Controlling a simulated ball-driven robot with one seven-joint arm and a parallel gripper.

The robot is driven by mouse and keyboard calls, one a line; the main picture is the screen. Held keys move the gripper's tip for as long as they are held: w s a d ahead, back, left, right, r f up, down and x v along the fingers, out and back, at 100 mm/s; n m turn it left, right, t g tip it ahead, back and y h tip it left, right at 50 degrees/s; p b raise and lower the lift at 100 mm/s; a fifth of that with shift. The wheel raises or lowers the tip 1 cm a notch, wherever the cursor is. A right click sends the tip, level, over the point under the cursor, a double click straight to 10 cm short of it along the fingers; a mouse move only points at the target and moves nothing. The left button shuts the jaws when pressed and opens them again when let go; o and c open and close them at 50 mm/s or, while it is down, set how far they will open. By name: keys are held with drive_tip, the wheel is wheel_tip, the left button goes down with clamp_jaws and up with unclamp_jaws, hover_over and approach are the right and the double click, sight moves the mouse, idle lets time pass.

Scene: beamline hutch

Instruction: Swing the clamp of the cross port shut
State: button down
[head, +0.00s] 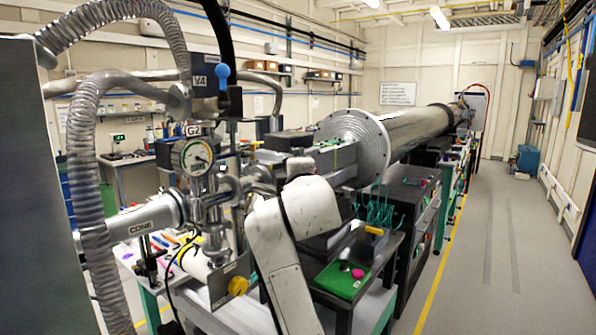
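The metal cross (212,205) stands at the left centre, below a round pressure gauge (195,156) and beside a label reading G2. A tapered tube marked CONE (150,222) joins it from the left. Short flanged ports are on its right side, partly behind my white arm. I cannot make out the clamp of the cross port or whether it stands open or shut. My arm rises from the bottom centre and bends just right of the cross. My gripper does not show; its end of the arm is hidden behind the arm links or among the fittings.
A ribbed hose (88,200) hangs at the left, and a V4 valve with a blue knob (222,72) is above the cross. A yellow knob (238,286) is below. A green tray (341,280) lies right of my arm. Open floor (500,260) is at the right.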

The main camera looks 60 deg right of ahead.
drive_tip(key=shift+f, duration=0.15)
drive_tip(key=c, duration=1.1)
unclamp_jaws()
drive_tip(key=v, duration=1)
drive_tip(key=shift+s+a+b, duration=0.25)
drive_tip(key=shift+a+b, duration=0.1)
drive_tip(key=shift+b, duration=0.05)
